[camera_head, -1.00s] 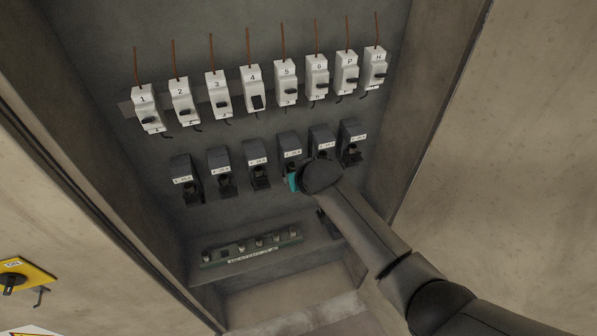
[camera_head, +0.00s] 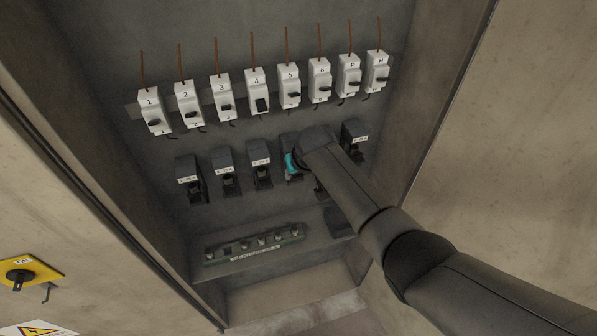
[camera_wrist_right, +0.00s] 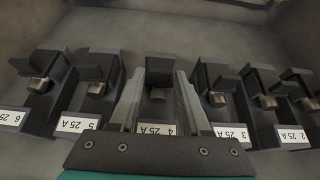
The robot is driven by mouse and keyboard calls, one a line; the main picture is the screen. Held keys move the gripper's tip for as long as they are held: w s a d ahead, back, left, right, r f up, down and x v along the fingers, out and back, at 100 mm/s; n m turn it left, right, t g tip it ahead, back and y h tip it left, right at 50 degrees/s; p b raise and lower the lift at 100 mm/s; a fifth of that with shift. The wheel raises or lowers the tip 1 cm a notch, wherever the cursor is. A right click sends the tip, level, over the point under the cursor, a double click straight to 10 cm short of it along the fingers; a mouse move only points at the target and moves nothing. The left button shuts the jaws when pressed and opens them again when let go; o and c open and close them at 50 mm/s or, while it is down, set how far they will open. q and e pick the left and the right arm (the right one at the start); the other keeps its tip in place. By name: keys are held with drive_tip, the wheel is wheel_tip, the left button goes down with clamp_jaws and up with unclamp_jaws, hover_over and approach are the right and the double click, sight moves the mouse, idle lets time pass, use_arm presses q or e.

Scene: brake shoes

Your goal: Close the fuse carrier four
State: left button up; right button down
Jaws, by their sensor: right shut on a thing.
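Fuse carrier four (camera_wrist_right: 160,70) is a dark block above the "4 25 A" label (camera_wrist_right: 157,129), which reads upside down in the right wrist view. In the head view its housing (camera_head: 289,142) is partly covered by my right arm. My right gripper (camera_wrist_right: 158,98) has one finger on each side of the carrier and is shut on it. In the head view the gripper's teal part (camera_head: 290,163) shows at the carrier, but the fingertips are hidden. My left gripper is in neither view.
Neighbouring carriers three (camera_wrist_right: 222,82) and five (camera_wrist_right: 98,72) stand close on either side. Numbered white breakers (camera_head: 256,92) form a row above. A terminal strip (camera_head: 254,245) lies below. Cabinet walls enclose both sides.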

drive_tip(key=c, duration=0.6)
unclamp_jaws()
drive_tip(key=shift+o, duration=0.2)
drive_tip(key=shift+s+r+p, duration=0.25)
drive_tip(key=shift+r+p, duration=0.05)
drive_tip(key=shift+r, duration=0.3)
drive_tip(key=p+v, duration=0.2)
drive_tip(key=v, duration=1.2)
drive_tip(key=shift+d+f, duration=0.1)
